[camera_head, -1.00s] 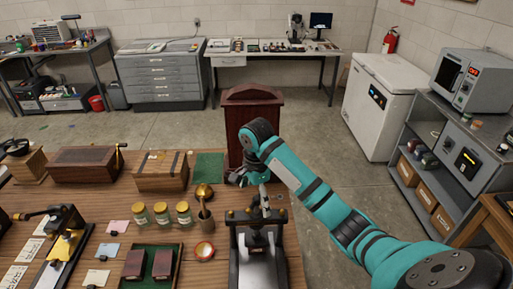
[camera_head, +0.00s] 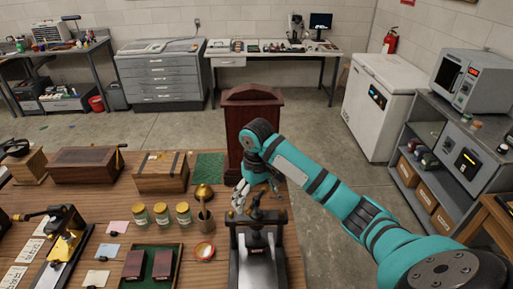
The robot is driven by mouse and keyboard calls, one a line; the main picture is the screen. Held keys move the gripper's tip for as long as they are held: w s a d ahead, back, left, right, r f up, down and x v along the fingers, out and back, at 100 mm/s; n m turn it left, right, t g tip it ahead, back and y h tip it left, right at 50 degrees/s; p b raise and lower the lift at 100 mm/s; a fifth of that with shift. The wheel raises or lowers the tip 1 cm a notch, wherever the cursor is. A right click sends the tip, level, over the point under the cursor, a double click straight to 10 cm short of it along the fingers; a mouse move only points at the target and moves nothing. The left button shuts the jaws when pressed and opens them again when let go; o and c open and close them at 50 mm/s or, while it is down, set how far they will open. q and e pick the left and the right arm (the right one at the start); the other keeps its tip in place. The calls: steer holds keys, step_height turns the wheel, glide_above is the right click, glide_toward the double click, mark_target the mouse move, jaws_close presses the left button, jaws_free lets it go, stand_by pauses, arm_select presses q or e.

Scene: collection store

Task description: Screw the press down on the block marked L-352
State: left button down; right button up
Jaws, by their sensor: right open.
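A black screw press (camera_head: 257,232) with a bright metal bed stands at the front right of the wooden table. Its handle and screw top stick up over the frame. My right gripper (camera_head: 243,198) is open, close to the handle's left side; I cannot tell whether it touches. Two dark red blocks (camera_head: 134,264) lie in a green-lined tray (camera_head: 177,281) left of the press. No L-352 mark is readable, and I cannot make out a block under the press. My left gripper is not in view.
A mortar with pestle (camera_head: 206,217), a small red-rimmed dish (camera_head: 204,251) and several lidded jars (camera_head: 162,213) stand left of the press. A brass bell-like piece (camera_head: 204,192) sits behind them.

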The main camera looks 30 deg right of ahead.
steer(key=n, duration=0.6)
steer(key=shift+n, duration=0.4)
steer(key=n, duration=1.5)
steer(key=shift+n, duration=0.4)
steer(key=n, duration=0.7)
steer(key=shift+n, duration=0.3)
step_height(320, 180, up, 10)
steer(key=b, duration=0.3)
step_height(320, 180, up, 6)
glide_above(256, 197)
steer(key=shift+r, duration=0.75)
